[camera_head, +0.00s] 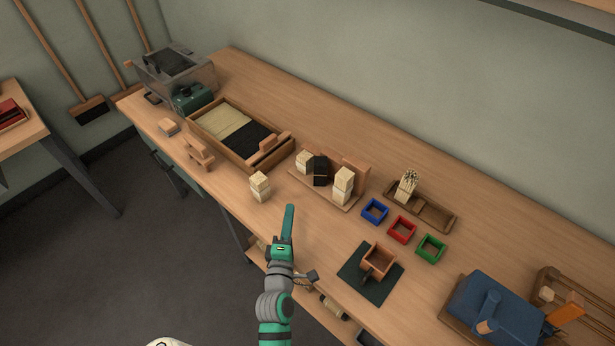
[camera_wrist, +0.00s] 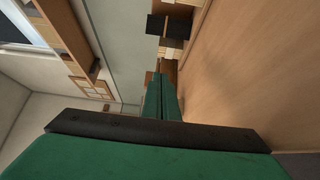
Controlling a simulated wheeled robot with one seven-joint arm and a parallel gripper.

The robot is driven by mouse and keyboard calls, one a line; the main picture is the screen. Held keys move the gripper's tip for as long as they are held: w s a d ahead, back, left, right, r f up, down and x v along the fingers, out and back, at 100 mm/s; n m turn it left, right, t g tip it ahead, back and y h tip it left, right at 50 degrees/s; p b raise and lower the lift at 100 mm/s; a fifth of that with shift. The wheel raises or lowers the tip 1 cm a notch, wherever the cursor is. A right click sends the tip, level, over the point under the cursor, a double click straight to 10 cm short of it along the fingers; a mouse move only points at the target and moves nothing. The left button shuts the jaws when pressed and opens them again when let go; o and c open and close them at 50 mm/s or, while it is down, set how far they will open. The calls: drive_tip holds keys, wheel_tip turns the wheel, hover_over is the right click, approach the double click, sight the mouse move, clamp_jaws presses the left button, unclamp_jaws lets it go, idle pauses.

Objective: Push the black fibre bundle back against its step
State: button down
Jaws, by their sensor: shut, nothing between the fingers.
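The black fibre bundle (camera_head: 319,171) stands on a wooden stepped stand (camera_head: 326,190) near the middle of the bench, between two cream bundles. One cream bundle (camera_head: 304,160) is to its left and another (camera_head: 343,184) is to its right. I cannot tell how far the black bundle is from its step. It also shows as a dark block in the wrist view (camera_wrist: 173,26). My gripper (camera_head: 289,207) is green, shut and empty. It is in front of the stand, apart from the bundles. In the wrist view its closed fingers (camera_wrist: 161,80) point toward the stand.
A lone cream bundle (camera_head: 260,186) stands left of my gripper. A tray (camera_head: 205,138) of cream and black fibre lies behind it. Blue (camera_head: 375,211), red (camera_head: 401,230) and green (camera_head: 430,248) open boxes sit right of the stand. Bare bench lies between my gripper and the stand.

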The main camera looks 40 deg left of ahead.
sight(320, 172)
drive_tip(key=x, duration=1.3)
drive_tip(key=shift+r, duration=0.1)
drive_tip(key=shift+w+d, duration=0.8)
drive_tip(key=shift+w, duration=0.3)
drive_tip(key=shift+w+d, duration=0.55)
drive_tip(key=shift+s+a, duration=0.1)
drive_tip(key=shift+s, duration=0.05)
